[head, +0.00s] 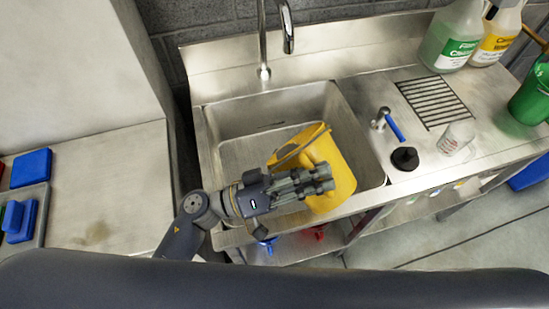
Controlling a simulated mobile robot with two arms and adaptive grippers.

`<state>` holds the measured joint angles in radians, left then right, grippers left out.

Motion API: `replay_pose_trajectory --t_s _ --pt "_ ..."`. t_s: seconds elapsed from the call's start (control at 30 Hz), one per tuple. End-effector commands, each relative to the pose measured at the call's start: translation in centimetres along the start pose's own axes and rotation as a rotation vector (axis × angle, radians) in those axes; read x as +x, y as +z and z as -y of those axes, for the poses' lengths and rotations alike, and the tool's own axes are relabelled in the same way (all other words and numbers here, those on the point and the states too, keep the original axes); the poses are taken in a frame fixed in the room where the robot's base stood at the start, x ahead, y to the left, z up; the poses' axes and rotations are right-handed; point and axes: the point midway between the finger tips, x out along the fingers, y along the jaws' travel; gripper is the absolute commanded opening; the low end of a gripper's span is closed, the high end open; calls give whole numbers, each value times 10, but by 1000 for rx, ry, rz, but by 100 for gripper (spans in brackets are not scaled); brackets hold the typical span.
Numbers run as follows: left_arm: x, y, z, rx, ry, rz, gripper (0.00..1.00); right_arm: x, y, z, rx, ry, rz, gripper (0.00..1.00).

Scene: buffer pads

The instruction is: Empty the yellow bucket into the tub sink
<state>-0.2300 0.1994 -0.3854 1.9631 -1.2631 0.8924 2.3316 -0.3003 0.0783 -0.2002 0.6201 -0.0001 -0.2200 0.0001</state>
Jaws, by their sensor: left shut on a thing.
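The yellow bucket (338,172) is over the front right part of the tub sink (238,158), near its front rim. It is tilted, with its open mouth toward the upper left. My left gripper (325,180) comes in from the left, across the front of the bucket, and is shut on it. The gripper hides part of the bucket's side. What is inside the bucket cannot be seen. The basin floor that shows looks bare metal. My right gripper is not in view.
A faucet (264,45) rises behind the basin. Right of it are a blue-handled valve (393,127), a black knob (405,158), a clear cup (455,138), a drain grate (436,102), two bottles (455,38) and a green container (531,97). Blue pads (31,168) lie far left.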

Motion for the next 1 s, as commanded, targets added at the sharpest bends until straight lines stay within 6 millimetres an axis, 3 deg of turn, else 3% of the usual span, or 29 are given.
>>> replay_pose_trajectory --t_s 1.0 --pt "-7 -13 5 -84 46 -61 0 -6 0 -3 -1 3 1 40"
